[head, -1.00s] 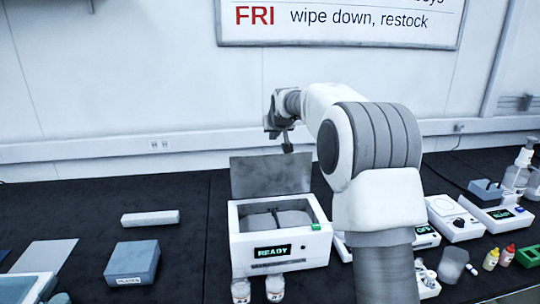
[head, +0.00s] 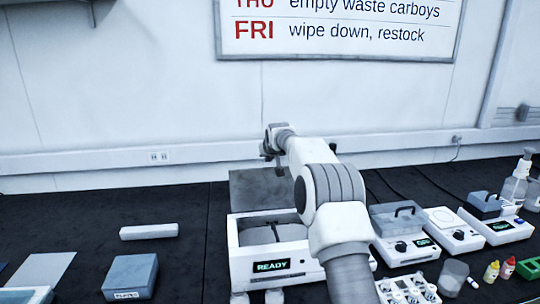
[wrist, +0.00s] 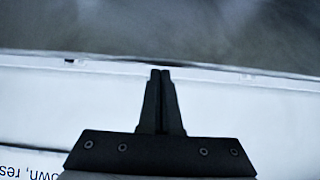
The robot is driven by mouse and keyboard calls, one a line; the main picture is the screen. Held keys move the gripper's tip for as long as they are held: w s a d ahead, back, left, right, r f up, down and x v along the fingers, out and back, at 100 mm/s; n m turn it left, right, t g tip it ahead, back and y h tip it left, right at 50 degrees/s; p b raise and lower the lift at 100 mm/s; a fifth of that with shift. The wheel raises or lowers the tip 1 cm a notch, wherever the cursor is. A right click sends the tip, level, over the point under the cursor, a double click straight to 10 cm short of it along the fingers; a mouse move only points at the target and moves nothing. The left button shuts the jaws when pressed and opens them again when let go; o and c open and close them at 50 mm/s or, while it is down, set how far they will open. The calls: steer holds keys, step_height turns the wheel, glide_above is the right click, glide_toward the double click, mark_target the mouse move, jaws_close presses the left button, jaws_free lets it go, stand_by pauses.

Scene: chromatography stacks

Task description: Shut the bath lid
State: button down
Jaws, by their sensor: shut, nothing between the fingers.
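The bath (head: 240,262) is a white box with a green READY display on its front, standing on the dark bench. Its grey lid (head: 248,192) stands upright, hinged at the back edge, so the bath is open. My gripper (head: 278,172) is at the upper part of the lid in the head view; whether it touches the lid cannot be told. In the wrist view my gripper (wrist: 160,75) has its black fingers together with nothing between them. A grey surface fills the top of that view, probably the lid.
Several instruments, including a white one with a grey handled top (head: 398,218), stand right of my arm. A blue-grey box (head: 130,277) and a white bar (head: 149,231) lie to the left. The wall with a whiteboard (head: 340,28) is behind.

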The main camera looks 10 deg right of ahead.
mark_target(270, 185)
steer(key=shift+s+f+b, duration=0.25)
steer(key=shift+s+b, duration=0.1)
steer(key=shift+s, duration=0.65)
steer(key=shift+s+f+b, duration=0.25)
steer(key=shift+s+b, duration=0.1)
steer(key=shift+s, duration=0.6)
steer(key=shift+s+b, duration=0.1)
steer(key=shift+b, duration=0.3)
steer(key=shift+s+t+b, duration=0.3)
steer(key=shift+b, duration=0.05)
